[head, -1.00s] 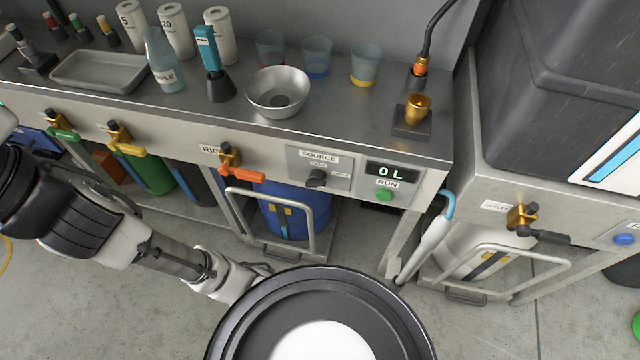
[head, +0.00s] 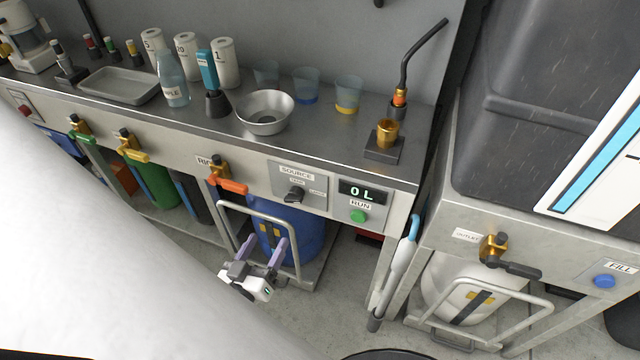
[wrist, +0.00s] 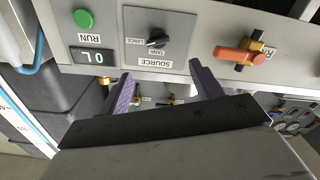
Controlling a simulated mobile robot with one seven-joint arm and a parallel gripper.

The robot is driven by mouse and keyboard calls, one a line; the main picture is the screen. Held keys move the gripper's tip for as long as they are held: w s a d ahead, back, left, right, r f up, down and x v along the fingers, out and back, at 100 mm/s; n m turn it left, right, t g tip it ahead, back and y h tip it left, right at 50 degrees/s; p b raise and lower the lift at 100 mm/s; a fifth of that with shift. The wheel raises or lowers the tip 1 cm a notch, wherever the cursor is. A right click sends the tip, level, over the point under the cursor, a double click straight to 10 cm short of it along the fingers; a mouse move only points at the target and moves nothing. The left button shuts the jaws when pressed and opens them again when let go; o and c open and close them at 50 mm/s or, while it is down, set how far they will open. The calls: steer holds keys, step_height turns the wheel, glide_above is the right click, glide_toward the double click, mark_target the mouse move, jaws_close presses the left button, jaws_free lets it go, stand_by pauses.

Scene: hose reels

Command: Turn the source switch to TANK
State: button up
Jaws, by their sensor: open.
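The source switch (head: 295,194) is a dark knob on a grey panel labelled SOURCE, on the front of the steel bench. In the wrist view the switch (wrist: 158,40) shows upside down, with the TANK and LANCE labels beside it. Its exact pointing is too small to tell for sure. My gripper (head: 262,252) is below and left of the switch in the head view, in front of the bench. Its two purple fingers are spread apart, with nothing between them. In the wrist view my gripper (wrist: 160,75) faces the panel, the switch lying beyond the fingertips and apart from them.
The green RUN button (head: 358,216) and a display reading 0L (head: 362,191) are right of the switch. An orange-handled valve (head: 228,184) is to the left. A metal frame handle (head: 262,222) stands close to my gripper, under the bench, by a blue drum (head: 312,226).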

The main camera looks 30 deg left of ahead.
mark_target(291, 201)
steer(key=p+x, duration=0.2)
steer(key=x, duration=1.1)
steer(key=shift+w+d+p, duration=0.1)
steer(key=shift+w+p, duration=0.2)
steer(key=shift+w, duration=0.1)
steer(key=shift+c, duration=0.5)
steer(key=c, duration=0.9)
